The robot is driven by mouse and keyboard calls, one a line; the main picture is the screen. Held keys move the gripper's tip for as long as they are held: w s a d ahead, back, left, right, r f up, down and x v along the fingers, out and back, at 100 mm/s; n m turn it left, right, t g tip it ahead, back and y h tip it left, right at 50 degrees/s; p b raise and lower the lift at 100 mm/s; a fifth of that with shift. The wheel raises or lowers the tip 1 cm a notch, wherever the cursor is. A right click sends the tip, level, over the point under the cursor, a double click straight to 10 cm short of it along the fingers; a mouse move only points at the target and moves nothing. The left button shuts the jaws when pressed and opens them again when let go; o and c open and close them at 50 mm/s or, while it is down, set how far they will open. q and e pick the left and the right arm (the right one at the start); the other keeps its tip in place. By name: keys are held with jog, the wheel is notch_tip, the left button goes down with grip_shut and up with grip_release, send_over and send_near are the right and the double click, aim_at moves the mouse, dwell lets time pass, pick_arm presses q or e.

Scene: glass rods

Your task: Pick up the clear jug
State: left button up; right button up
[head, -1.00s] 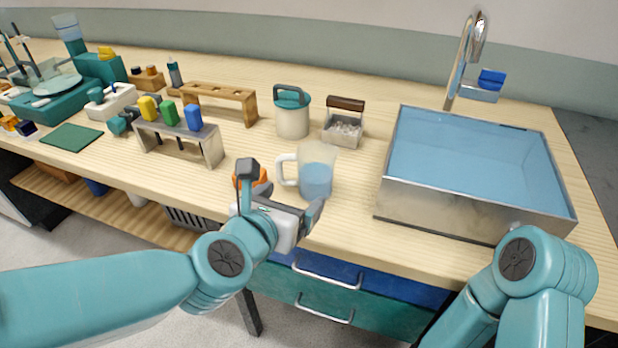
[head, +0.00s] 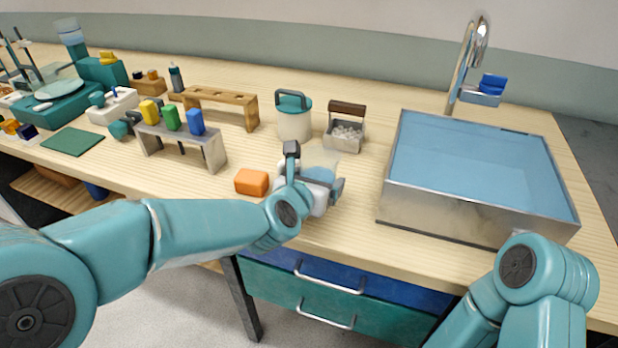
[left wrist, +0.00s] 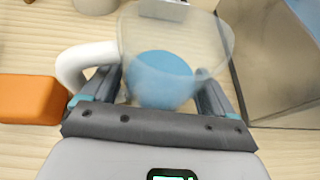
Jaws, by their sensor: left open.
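The clear jug (head: 322,157) stands on the bench, mostly hidden behind my left gripper (head: 315,170) in the head view. In the left wrist view the jug (left wrist: 175,38) shows its wide clear rim, blue liquid inside and a white handle (left wrist: 75,62) on the left. My left gripper (left wrist: 158,84) is open, with one finger on each side of the jug's body. The left finger lies beside the handle, apparently between it and the body. Whether either finger touches the jug I cannot tell. My right gripper is out of view.
An orange block (head: 252,182) lies just left of the jug. A metal-sided sink (head: 450,215) stands to the right. Behind are a lidded canister (head: 293,122) and a small carrier of white pieces (head: 345,135). A rack with coloured blocks (head: 212,150) is at left.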

pick_arm(q)
jog(key=shift+c, duration=0.3)
jog(key=c, duration=0.9)
notch_tip(320, 180, up, 20)
jog(key=p, duration=1.2)
